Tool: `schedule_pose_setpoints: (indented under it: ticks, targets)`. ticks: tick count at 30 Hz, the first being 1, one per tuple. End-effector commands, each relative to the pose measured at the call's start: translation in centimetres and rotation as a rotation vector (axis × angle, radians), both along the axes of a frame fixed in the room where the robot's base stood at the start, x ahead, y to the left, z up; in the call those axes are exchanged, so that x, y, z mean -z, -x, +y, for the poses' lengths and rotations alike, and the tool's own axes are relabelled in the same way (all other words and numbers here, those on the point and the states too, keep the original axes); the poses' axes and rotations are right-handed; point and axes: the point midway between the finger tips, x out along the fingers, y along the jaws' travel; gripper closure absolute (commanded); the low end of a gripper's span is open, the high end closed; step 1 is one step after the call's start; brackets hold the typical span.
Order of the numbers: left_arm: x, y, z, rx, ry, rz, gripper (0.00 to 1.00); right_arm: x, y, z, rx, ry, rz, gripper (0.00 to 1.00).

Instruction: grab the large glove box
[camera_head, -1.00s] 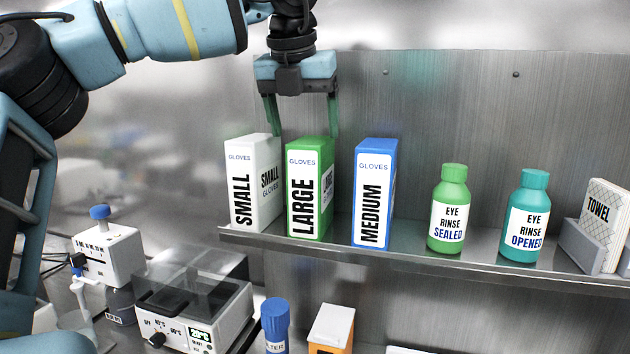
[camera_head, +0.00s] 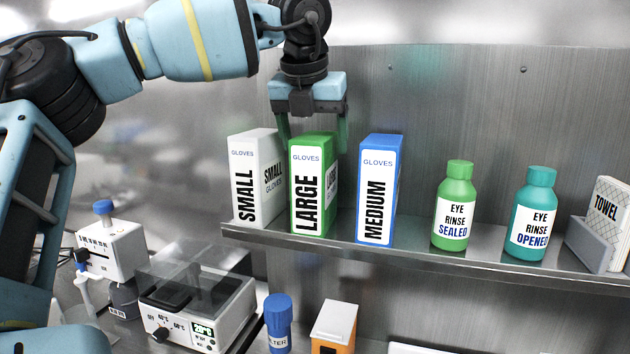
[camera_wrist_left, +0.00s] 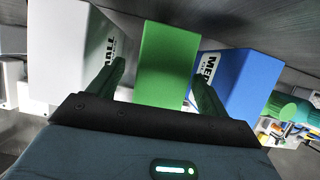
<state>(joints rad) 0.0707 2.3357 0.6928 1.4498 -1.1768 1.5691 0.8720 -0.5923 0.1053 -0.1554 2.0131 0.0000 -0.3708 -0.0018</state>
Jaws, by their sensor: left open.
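The large glove box (camera_head: 311,187), green with a white "LARGE" label, stands upright on the metal shelf between two other glove boxes. It also shows in the left wrist view (camera_wrist_left: 167,60), centred between my fingers. My left gripper (camera_head: 314,142) points down over the box, open, with one finger on each side of its top. In the left wrist view my left gripper (camera_wrist_left: 163,85) has its fingers in the gaps beside the neighbouring boxes. The far finger is partly hidden behind the green box in the head view. My right gripper is not in view.
The white small glove box (camera_head: 243,180) is close on the left, and the blue medium box (camera_head: 378,190) close on the right. Green (camera_head: 454,207) and teal (camera_head: 531,215) eye rinse bottles stand further right on the shelf (camera_head: 420,258). A back wall rises behind them.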

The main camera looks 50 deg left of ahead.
Motion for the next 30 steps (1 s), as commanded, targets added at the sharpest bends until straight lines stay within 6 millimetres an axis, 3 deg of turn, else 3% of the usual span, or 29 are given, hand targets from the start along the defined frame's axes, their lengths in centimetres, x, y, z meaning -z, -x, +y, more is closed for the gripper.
schedule_pose_setpoints:
  ticks: [9, 30]
  targets:
    - [3.0, -1.2, 0.5, 0.0, 0.0, 0.0, 0.22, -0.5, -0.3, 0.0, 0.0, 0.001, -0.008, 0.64]
    - [3.4, -1.3, 0.5, 0.0, -0.001, 0.0, 0.22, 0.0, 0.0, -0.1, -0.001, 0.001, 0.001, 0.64]
